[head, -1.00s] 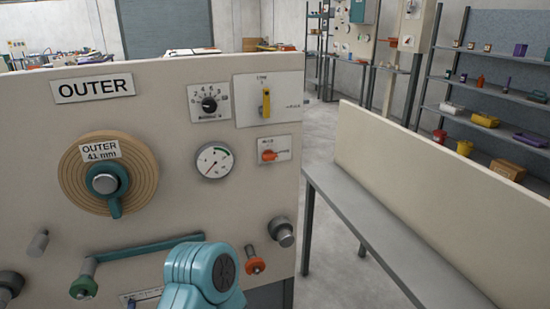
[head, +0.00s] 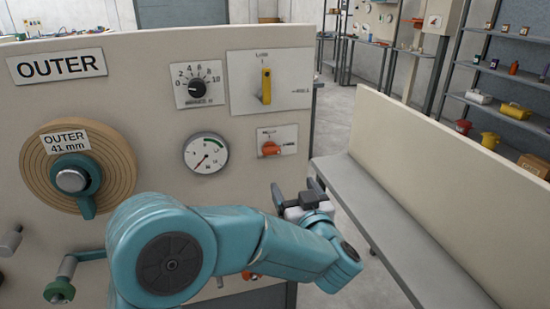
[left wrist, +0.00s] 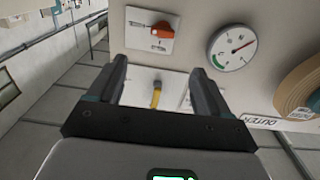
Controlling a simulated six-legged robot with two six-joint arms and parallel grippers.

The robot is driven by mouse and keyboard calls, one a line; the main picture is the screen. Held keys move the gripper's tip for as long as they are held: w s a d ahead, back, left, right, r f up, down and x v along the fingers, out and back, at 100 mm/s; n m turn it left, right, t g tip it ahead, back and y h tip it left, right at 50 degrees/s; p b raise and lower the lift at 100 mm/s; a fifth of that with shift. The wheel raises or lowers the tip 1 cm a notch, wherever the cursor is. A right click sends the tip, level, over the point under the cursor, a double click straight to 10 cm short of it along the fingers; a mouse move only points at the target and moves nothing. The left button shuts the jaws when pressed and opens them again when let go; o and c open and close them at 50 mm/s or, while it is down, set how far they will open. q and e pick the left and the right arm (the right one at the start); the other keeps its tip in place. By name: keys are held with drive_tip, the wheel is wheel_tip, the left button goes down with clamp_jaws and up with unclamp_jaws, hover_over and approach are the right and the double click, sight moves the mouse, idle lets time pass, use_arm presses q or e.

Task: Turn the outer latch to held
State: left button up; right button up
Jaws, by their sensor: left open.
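The OUTER panel (head: 120,120) carries an orange turn handle (head: 269,148) on a small white plate, lying roughly sideways; its label is too small to read surely. Above it a yellow lever (head: 266,86) stands upright on a larger plate. I cannot tell from the labels which one is the latch. My left gripper (head: 298,190) is open and empty, below and right of the orange handle, apart from it. In the left wrist view the orange handle (left wrist: 162,30) shows beyond the fingers, and the yellow lever (left wrist: 156,95) shows between them. My right gripper is not in view.
A gauge (head: 206,153), a black dial (head: 197,88) and a tan ring-shaped coil (head: 120,165) with a teal-handled hub are on the same panel. A grey bench (head: 390,215) with an upright cream board stands to the right. Floor shows between panel and bench.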

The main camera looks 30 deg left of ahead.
sight(273, 153)
use_arm(q)
drive_tip(key=p+x, duration=0.2)
drive_tip(key=x, duration=1.4)
drive_tip(key=shift+s+a, duration=0.2)
drive_tip(key=c, duration=1)
